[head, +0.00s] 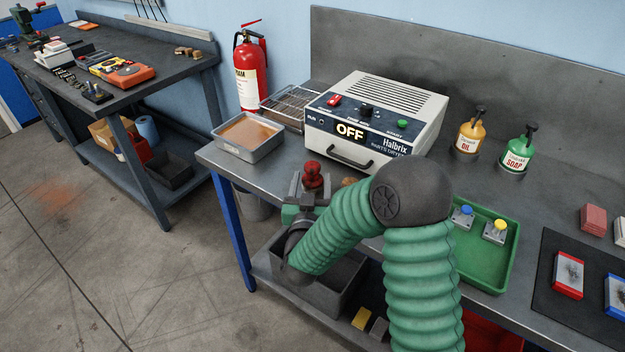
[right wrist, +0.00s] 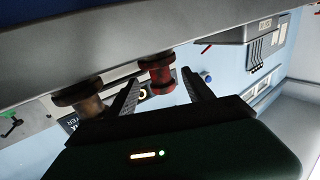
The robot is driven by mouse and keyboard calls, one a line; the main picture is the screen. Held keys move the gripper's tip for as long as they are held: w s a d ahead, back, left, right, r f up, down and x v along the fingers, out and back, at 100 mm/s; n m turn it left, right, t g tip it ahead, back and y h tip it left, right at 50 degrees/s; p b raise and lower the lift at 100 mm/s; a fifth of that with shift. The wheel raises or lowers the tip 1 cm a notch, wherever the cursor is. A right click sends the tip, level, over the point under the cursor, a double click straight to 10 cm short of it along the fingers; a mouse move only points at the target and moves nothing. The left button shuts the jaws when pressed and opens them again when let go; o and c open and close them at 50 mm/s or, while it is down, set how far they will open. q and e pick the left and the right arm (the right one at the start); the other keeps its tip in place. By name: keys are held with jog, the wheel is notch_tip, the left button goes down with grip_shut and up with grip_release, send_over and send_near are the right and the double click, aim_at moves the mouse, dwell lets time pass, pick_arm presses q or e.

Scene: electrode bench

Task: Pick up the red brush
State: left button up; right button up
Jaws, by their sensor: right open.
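The red brush (head: 312,174) has a round, knob-like red handle and stands near the front edge of the bench (head: 235,167). In the right wrist view the red brush (right wrist: 158,72) shows between the two dark fingers. My right gripper (head: 311,191) is open around it, with one finger on either side. The right wrist view shows the open jaws (right wrist: 160,80) too; I cannot tell whether a finger touches the brush. The lower part of the brush is hidden in the head view. My left gripper is not in view.
A similar brown knob (right wrist: 80,95) stands beside the red brush, mostly hidden behind my arm in the head view. A dryer (head: 375,120) marked OFF and a metal tray (head: 247,137) stand behind. A green tray (head: 485,262) lies to the right.

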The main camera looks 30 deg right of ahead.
aim_at(312, 177)
jog(key=x, duration=0.3)
jog(key=shift+w+d+f, duration=0.15)
jog(key=shift+w+d, duration=0.05)
jog(key=shift+w, duration=0.15)
jog(key=shift+s, duration=0.1)
jog(key=shift+c, duration=1.1)
grip_shut()
